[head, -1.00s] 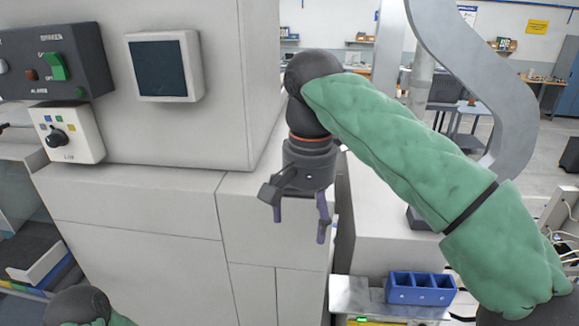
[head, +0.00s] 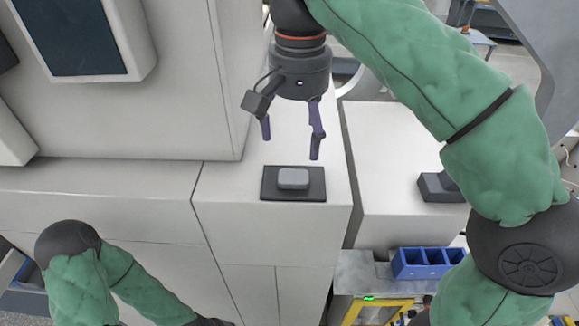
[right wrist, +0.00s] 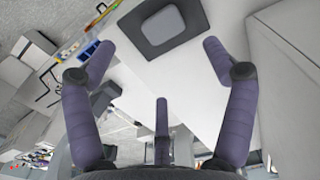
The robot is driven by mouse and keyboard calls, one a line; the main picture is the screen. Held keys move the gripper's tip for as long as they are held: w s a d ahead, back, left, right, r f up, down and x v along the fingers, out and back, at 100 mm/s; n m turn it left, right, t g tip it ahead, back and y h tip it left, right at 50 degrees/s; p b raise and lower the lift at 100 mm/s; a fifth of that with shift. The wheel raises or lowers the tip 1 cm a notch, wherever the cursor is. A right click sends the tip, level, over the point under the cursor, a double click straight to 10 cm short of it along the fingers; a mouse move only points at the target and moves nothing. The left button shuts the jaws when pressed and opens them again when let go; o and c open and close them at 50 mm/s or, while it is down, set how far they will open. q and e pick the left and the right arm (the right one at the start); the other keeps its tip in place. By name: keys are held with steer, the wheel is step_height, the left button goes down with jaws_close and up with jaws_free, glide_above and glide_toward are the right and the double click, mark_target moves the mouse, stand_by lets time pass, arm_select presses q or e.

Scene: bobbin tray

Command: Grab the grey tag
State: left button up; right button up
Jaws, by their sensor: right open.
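The grey tag (head: 293,178) is a small rounded block. It lies on a dark square pad (head: 293,197) on the white counter. In the right wrist view the grey tag (right wrist: 163,25) shows near the top, with the dark pad (right wrist: 192,32) around it. My right gripper (head: 291,146) is open and empty, above and behind the tag in the head view. In the right wrist view its purple fingers (right wrist: 160,62) are spread apart, with the tag beyond them. My left arm shows at the lower left, but its gripper is not in view.
A white cabinet with a dark screen (head: 70,30) stands at the left. A blue divided bin (head: 424,262) sits on a lower shelf at the right. A dark block (head: 440,187) lies on the neighbouring white surface. The counter around the pad is clear.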

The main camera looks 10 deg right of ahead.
mark_target(294, 177)
steer(key=shift+s+f, duration=0.3)
steer(key=shift+f, duration=0.35)
steer(key=shift+s+f, duration=0.3)
steer(key=shift+f, duration=0.3)
steer(key=shift+w+f, duration=0.6)
steer(key=shift+f, duration=0.15)
steer(key=shift+w+f, duration=0.2)
steer(key=f, duration=0.2)
steer(key=s+f, duration=0.1)
steer(key=shift+a+f, duration=0.25)
steer(key=shift+f, duration=0.05)
steer(key=shift+w+f, duration=0.3)
steer(key=shift+f, duration=0.35)
steer(key=shift+s, duration=0.15)
steer(key=shift+c, duration=0.5)
steer(key=c, duration=1.1)
